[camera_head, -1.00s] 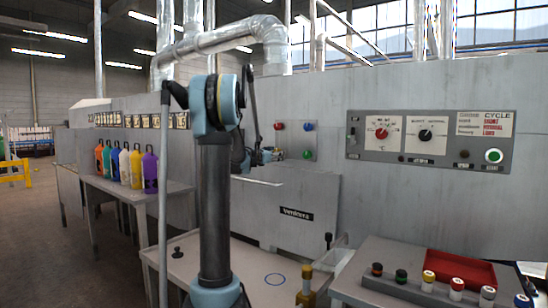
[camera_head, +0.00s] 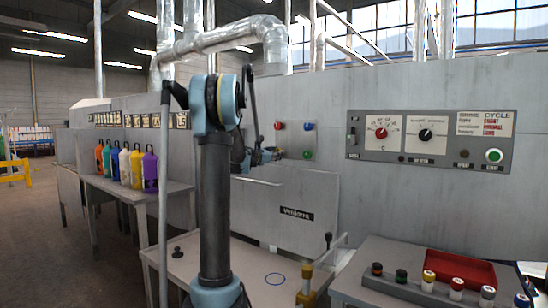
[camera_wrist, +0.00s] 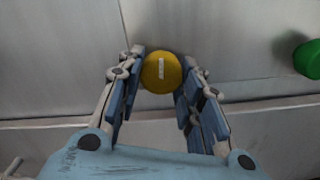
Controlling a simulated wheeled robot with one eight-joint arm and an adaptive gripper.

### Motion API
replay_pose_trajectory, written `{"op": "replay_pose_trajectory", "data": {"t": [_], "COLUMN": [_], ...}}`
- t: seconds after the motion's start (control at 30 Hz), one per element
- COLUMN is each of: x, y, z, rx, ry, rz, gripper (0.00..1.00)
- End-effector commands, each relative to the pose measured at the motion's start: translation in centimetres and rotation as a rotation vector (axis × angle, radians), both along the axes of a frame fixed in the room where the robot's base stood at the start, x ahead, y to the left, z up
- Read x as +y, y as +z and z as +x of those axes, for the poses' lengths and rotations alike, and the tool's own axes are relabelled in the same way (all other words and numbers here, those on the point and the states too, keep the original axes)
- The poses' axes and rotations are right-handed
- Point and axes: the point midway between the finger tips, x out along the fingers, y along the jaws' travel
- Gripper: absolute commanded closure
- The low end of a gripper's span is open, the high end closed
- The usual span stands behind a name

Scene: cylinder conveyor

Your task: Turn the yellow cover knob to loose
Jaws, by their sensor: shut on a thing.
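The yellow cover knob (camera_wrist: 160,73) is a round cap with a white mark, standing nearly upright in the wrist view. My gripper (camera_wrist: 161,72) is shut on it, with one blue-padded finger on its left side and one on its right. In the head view my gripper (camera_head: 262,157) is at the small knob panel (camera_head: 293,142) on the grey machine wall. The yellow knob cannot be made out there, behind my gripper.
A green knob (camera_wrist: 308,60) is right of my gripper. Red (camera_head: 279,126) and blue (camera_head: 308,126) knobs are above. A control panel (camera_head: 430,140) is farther right. Below are a table (camera_head: 185,265) and a red tray (camera_head: 460,268). Several coloured bottles (camera_head: 125,166) stand at left.

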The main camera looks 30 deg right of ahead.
Motion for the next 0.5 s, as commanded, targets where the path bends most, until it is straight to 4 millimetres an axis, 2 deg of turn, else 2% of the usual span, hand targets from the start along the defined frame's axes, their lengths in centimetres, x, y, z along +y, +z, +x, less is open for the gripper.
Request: {"op": "replay_pose_trajectory", "data": {"t": [0.13, 0.17, 0.23, 0.27, 0.5], "x": [0.0, 0.01, 0.01, 0.01, 0.01], "y": [0.0, 0.0, 0.0, 0.0, 0.0], "z": [0.01, 0.0, 0.0, 0.0, 0.0], "rx": [0.001, 0.001, 0.001, 0.001, 0.001], "ry": [0.0, 0.0, 0.0, 0.0, 0.0], "rz": [0.0, 0.0, 0.0, 0.0, 0.0], "gripper": [0.9, 0.64, 0.48, 0.46, 0.46]}}
